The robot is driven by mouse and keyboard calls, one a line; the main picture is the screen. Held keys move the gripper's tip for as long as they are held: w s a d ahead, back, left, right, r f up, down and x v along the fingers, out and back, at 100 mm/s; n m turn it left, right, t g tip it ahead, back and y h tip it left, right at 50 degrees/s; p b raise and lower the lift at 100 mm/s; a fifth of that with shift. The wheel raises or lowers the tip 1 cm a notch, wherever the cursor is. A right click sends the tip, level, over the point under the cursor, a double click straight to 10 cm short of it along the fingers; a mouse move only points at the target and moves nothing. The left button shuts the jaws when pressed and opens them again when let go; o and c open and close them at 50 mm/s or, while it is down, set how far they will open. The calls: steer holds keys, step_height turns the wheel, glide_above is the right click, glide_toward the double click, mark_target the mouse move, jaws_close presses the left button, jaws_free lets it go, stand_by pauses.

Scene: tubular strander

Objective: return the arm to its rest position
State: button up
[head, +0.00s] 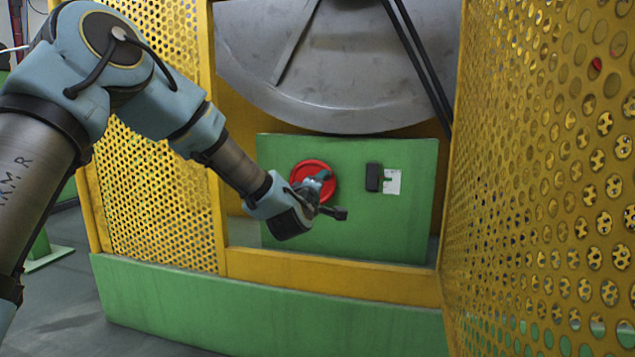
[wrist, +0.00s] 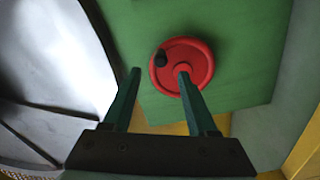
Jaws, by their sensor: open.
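My arm reaches in from the left in the head view, through the opening between the yellow perforated guards. My gripper (head: 322,190) is in front of the red handwheel (head: 303,172) on the green panel (head: 408,225). In the wrist view my gripper (wrist: 157,75) has its two fingers spread wide with nothing between them. The red handwheel (wrist: 197,58) with its dark knob shows beyond the right finger, which overlaps part of it. I cannot tell whether the finger touches the wheel.
Yellow perforated guards stand to the left (head: 150,190) and close on the right (head: 545,180). A yellow sill (head: 330,278) and green base (head: 270,315) run below. A large grey disc (head: 330,65) is above the panel. A dark block (head: 374,177) sits right of the wheel.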

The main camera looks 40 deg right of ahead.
steer(key=shift+v, duration=0.9)
steer(key=w+a+f+m+g+y+p, duration=0.1)
steer(key=w+a+y+p, duration=0.2)
steer(key=a, duration=0.6)
steer(key=w+a+f+m+g+y+p, duration=0.1)
steer(key=w+a+f+m+y, duration=0.2)
steer(key=a, duration=0.7)
steer(key=w+a+y+p, duration=0.1)
steer(key=w+a+y, duration=0.1)
steer(key=w+a, duration=0.5)
steer(key=s+a+g+y+p, duration=0.1)
steer(key=s+a+y, duration=0.15)
steer(key=a, duration=0.75)
steer(key=s+a+g+y+p, duration=0.2)
steer(key=s+a, duration=0.1)
steer(key=a, duration=0.7)
steer(key=s+a+r+g+y+p, duration=0.2)
steer(key=s+a+g+p, duration=0.1)
steer(key=s+a, duration=1)
step_height(320, 180, up, 36)
steer(key=w+a+p, duration=0.1)
steer(key=w+p, duration=0.1)
steer(key=p, duration=3.4)
steer(key=shift+w, duration=0.3)
